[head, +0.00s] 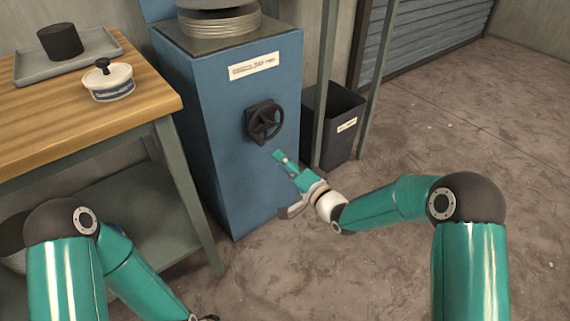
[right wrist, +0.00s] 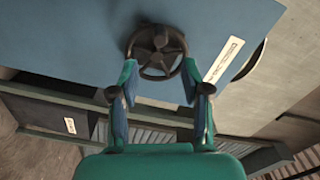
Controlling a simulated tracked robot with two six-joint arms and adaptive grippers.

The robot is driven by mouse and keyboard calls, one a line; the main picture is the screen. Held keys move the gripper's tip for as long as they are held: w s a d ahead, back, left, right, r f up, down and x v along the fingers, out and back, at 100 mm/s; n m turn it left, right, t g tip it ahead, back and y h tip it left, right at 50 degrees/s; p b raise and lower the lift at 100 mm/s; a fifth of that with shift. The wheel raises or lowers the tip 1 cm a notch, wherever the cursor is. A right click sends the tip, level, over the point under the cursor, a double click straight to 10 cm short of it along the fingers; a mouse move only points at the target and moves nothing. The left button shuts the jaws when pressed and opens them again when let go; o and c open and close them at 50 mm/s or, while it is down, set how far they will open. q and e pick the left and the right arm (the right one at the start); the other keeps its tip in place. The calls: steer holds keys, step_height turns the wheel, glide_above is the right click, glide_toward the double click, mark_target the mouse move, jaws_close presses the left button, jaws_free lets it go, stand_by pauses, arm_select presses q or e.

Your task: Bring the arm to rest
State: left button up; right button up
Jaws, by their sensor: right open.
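My right arm reaches in from the right in the head view. Its gripper (head: 283,184) is open and empty, in front of the blue cabinet (head: 215,130) and below its black handwheel (head: 264,122). In the right wrist view the handwheel (right wrist: 156,52) shows beyond the spread fingertips (right wrist: 160,72), with nothing held between them. My left arm hangs at the lower left of the head view. Only a dark bit of my left gripper (head: 207,318) shows at the bottom edge, so its jaws are hidden.
A dark bin (head: 335,125) stands right of the cabinet. The floor (head: 380,270) at the front right is clear.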

steer(key=shift+s+d, duration=0.15)
steer(key=shift+s, duration=0.05)
stand_by(0.4)
steer(key=s+d+f+m+g+h, duration=0.1)
steer(key=s+d+f+g+h, duration=0.2)
steer(key=s+f, duration=0.5)
steer(key=s+d+f+m+g+h, duration=0.25)
steer(key=d+f, duration=0.35)
steer(key=f, duration=0.5)
steer(key=s+d+f+n+g+h, duration=0.1)
steer(key=s+f+n+g, duration=0.35)
steer(key=s, duration=0.75)
steer(key=s+f+n+g, duration=0.3)
steer(key=s+f+g, duration=0.15)
steer(key=s, duration=0.85)
step_height(320, 180, up, 37)
steer(key=p, duration=3.6)
steer(key=shift+w+f+n+p, duration=0.15)
steer(key=shift+f+n+p, duration=0.05)
steer(key=shift+n+p, duration=0.2)
